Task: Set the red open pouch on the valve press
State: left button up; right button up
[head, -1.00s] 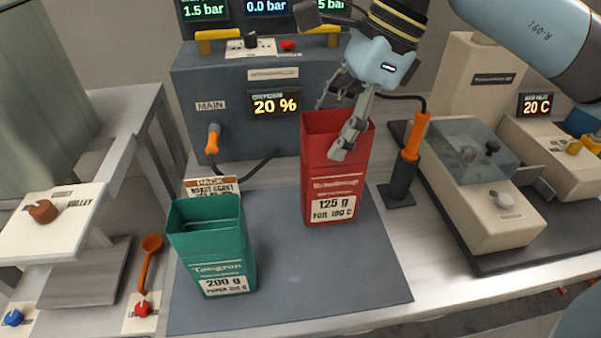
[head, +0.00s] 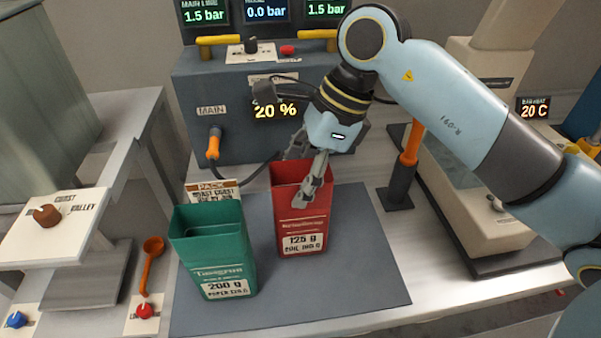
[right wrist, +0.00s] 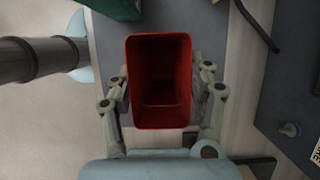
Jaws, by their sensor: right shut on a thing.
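The red open pouch (head: 301,222) is upright above or on the grey mat, right of a green pouch; I cannot tell if its base touches the mat. My right gripper (head: 301,172) is shut on its upper part, one finger on the front face and the other behind. In the right wrist view the red pouch (right wrist: 158,118) sits between the fingers, its mouth open and its inside looking empty. A beige machine (head: 492,225) stands at the right, partly hidden by my right arm; I cannot tell if it is the valve press. My left gripper is not in view.
The green open pouch (head: 214,250) stands close to the red one's left. The grey mat (head: 355,270) is bare at front and right. An orange-handled tool stands in a dark holder (head: 398,186). A dark control cabinet (head: 240,140) closes off the back.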

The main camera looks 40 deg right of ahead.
jog(key=shift+f, duration=0.2)
jog(key=o, duration=0.9)
jog(key=shift+r, duration=0.1)
jog(key=shift+c, duration=0.2)
